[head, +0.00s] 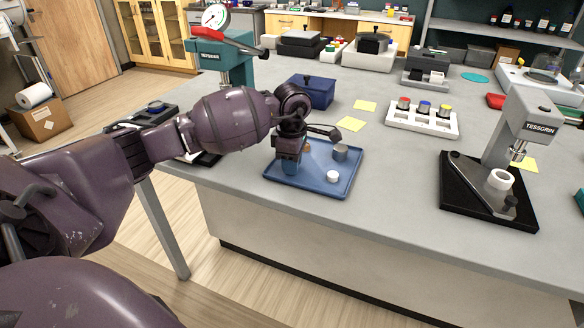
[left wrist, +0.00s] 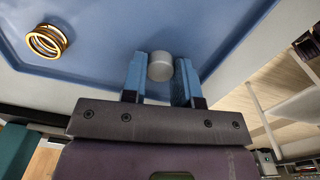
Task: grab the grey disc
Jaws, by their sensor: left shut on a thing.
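The grey disc (left wrist: 160,66) is light grey and round, and it sits between the two blue fingers of my left gripper (left wrist: 161,80) in the left wrist view. Both fingers touch its sides, so the gripper is shut on it. In the head view my left gripper (head: 290,168) points down at the left part of the blue tray (head: 318,191), and the disc there is hidden by the fingers. I cannot tell whether the disc is still touching the tray. My right gripper is not in view.
The tray also holds a darker grey cylinder (head: 341,153), a white round piece (head: 332,176) and a copper-coloured coil (left wrist: 46,41). A blue box (head: 312,92) stands behind, a white rack (head: 422,120) and a press (head: 500,170) to the right.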

